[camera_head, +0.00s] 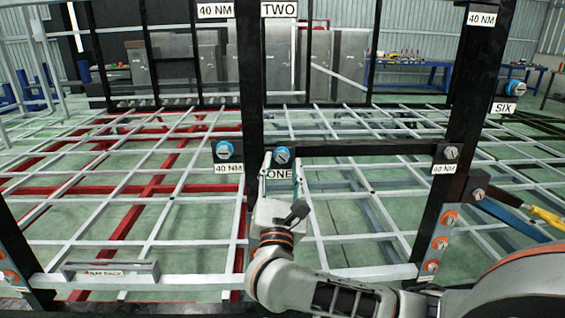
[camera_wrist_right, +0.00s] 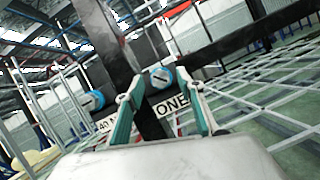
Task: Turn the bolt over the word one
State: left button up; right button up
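The bolt over the word ONE (camera_head: 282,155) has a blue ring around a dark-slotted head and sits on the black frame. It also shows in the right wrist view (camera_wrist_right: 161,77). The white ONE label (camera_head: 279,174) is just below it. My right gripper (camera_head: 282,166) is in front of the label with its fingers apart, one on each side. In the right wrist view, the open fingers (camera_wrist_right: 160,94) frame the label, with the bolt just above and between the tips. Nothing is between the fingers. Contact with the bolt cannot be told. My left gripper is not in view.
A similar blue bolt (camera_head: 224,149) with a 40 NM label (camera_head: 229,168) is close on the left. A black crossbar (camera_head: 370,149) runs right to another bolt (camera_head: 451,153). A black upright (camera_head: 249,80) rises behind the gripper. A white lattice of bars (camera_head: 150,215) spreads around.

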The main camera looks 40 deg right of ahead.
jog(key=shift+w+d+r, duration=0.3)
jog(key=shift+w+d, duration=0.1)
jog(key=shift+w, duration=0.05)
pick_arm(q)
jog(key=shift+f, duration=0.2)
pick_arm(e)
jog(key=shift+w, duration=0.1)
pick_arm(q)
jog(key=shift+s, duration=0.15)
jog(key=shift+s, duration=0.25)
pick_arm(e)
grip_shut()
